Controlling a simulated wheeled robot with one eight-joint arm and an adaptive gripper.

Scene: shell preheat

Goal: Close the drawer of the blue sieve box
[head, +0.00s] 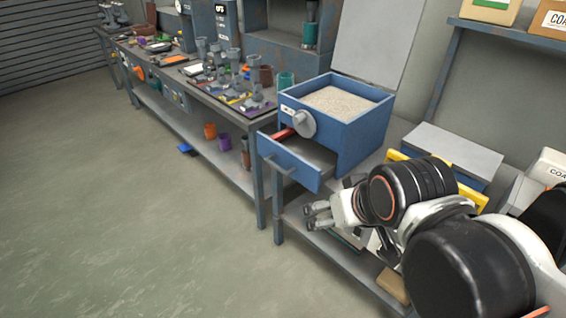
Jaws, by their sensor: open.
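The blue sieve box (362,132) stands on the bench at the picture's middle right, its top filled with pale grainy material. A grey round knob (304,123) is on its front. Its drawer (300,167) is pulled out toward the left, with a grey handle on the drawer front. A red item (282,134) shows at the drawer's back left edge. My gripper (308,217) is open and empty, below and to the right of the drawer front, apart from it. Part of the drawer's inside is hidden by its front wall.
A long bench (190,96) with metal fixtures and tools runs to the back left. Cups (223,141) stand on its lower shelf. A grey panel (374,45) rises behind the box. Open floor (130,220) lies at the left.

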